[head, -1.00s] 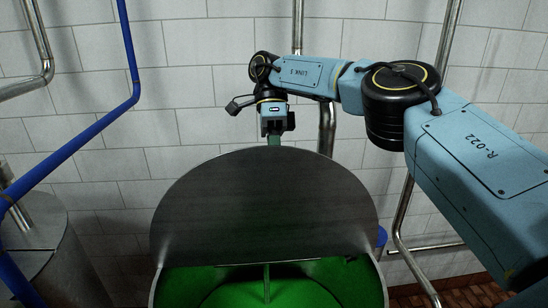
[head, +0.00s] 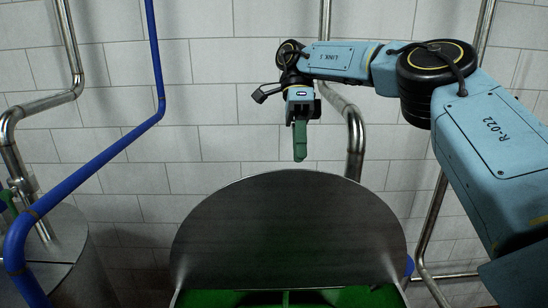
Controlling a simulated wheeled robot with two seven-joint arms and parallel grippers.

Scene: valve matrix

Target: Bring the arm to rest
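My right arm comes in from the right, and its gripper (head: 300,152) hangs fingers down above the raised lid of a steel tank. Its green fingers show as one narrow shape, so I cannot tell whether they are open or shut. Nothing is seen hanging from them. A gap of wall shows between the fingertips and the lid's top edge. My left gripper is not in view.
The tank's dark round lid (head: 285,235) stands up in the lower middle, with green inside the tank (head: 345,297) below. A blue pipe (head: 100,160) and a second steel tank (head: 80,270) are at left. Steel pipes (head: 355,140) run along the white tiled wall (head: 215,70).

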